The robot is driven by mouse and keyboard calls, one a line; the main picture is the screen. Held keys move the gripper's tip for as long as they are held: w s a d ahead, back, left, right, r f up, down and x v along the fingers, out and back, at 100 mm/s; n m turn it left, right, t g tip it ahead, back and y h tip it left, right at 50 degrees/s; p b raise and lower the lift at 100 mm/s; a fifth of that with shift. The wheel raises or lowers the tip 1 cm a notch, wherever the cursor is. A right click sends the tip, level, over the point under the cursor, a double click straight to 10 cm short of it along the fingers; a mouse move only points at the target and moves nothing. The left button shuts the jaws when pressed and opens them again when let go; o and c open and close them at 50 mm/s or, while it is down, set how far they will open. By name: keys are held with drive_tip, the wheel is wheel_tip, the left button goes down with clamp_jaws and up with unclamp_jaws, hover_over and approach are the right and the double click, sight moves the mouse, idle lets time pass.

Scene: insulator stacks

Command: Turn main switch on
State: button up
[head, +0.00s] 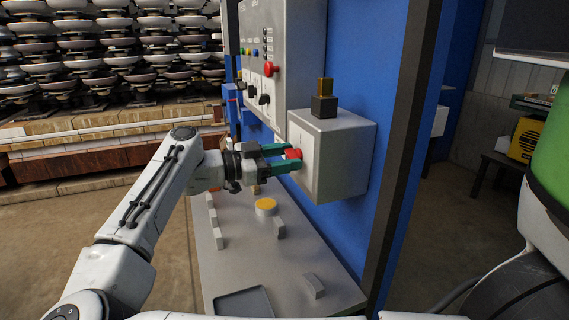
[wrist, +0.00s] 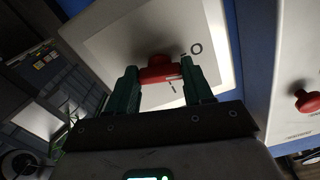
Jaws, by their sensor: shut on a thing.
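The main switch is a red knob (head: 293,154) on the left-facing side of a light grey box (head: 345,150) fixed to the blue panel. My gripper (head: 287,157) has its green fingers shut on the red knob. In the wrist view the red knob (wrist: 158,70) sits between the two green fingertips (wrist: 158,84). A white label plate behind it carries an "O" mark at the upper right and an "I" mark just below the knob. The knob's front is partly hidden by the fingers.
A grey control panel (head: 275,50) with a red button (head: 271,69) and black knobs stands above left of the box. A grey ledge (head: 240,262) with a yellow button (head: 266,206) and small blocks lies below my gripper. Stacked insulators (head: 105,45) stand behind.

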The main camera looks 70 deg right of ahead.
drive_tip(key=shift+f+m+b, duration=0.1)
drive_tip(key=shift+m+b, duration=5.5)
drive_tip(key=shift+m, duration=1.8)
drive_tip(key=o, duration=1)
drive_tip(key=shift+o, duration=0.2)
drive_tip(key=v, duration=1.1)
